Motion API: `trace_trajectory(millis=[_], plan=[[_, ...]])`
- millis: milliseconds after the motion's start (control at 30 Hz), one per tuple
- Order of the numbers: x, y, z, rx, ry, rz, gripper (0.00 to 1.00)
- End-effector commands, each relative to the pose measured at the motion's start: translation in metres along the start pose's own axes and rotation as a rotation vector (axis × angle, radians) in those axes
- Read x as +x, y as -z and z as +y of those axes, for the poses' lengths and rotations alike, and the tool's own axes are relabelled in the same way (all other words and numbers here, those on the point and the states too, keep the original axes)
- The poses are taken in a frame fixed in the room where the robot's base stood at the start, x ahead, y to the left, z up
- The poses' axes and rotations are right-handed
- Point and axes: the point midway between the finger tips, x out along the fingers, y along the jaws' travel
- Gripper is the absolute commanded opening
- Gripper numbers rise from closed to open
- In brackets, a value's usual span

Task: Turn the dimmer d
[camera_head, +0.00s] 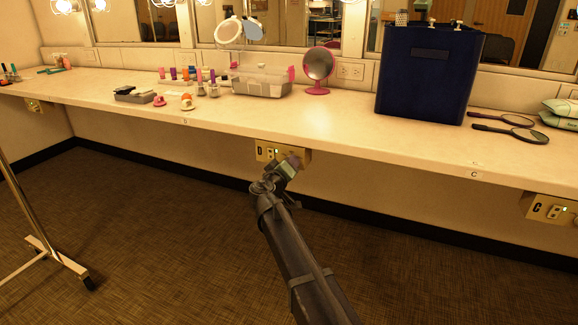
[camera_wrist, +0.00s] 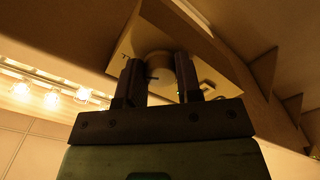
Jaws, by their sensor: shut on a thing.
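The dimmer d panel (camera_head: 264,152) is a cream box under the counter's front edge in the head view, with a dark letter that looks like D. My gripper (camera_head: 290,166) reaches up from below and covers the panel's right part, hiding its knob there. In the wrist view the panel (camera_wrist: 127,48) shows tilted, with the round knob (camera_wrist: 159,66) between the two dark fingers. My gripper (camera_wrist: 158,82) is shut on this knob, one finger on each side. The knob's turn position cannot be told.
The counter (camera_head: 380,140) overhangs my gripper closely. Another panel marked C (camera_head: 548,209) is at the right, and one more (camera_head: 33,105) at the far left. A navy bin (camera_head: 425,80) and a pink mirror (camera_head: 318,66) stand on top. The floor (camera_head: 130,220) below is mostly clear.

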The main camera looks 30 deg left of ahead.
Motion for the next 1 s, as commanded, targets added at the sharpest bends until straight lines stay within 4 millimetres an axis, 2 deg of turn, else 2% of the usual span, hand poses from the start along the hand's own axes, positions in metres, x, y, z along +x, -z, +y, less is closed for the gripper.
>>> trace_trajectory(millis=[333, 367, 500, 533, 833, 1000], plan=[[-0.001, -0.001, 0.0, 0.005, 0.001, -0.001, 0.09], [-0.001, -0.001, 0.0, 0.005, 0.001, -0.001, 0.34], [-0.001, 0.0, 0.0, 0.004, 0.001, -0.001, 0.55], [-0.001, 0.0, 0.0, 0.004, 0.001, -0.001, 0.58], [-0.004, 0.0, 0.0, 0.003, 0.001, 0.0, 0.58], [-0.036, -0.001, 0.001, 0.003, 0.002, 0.001, 0.58]])
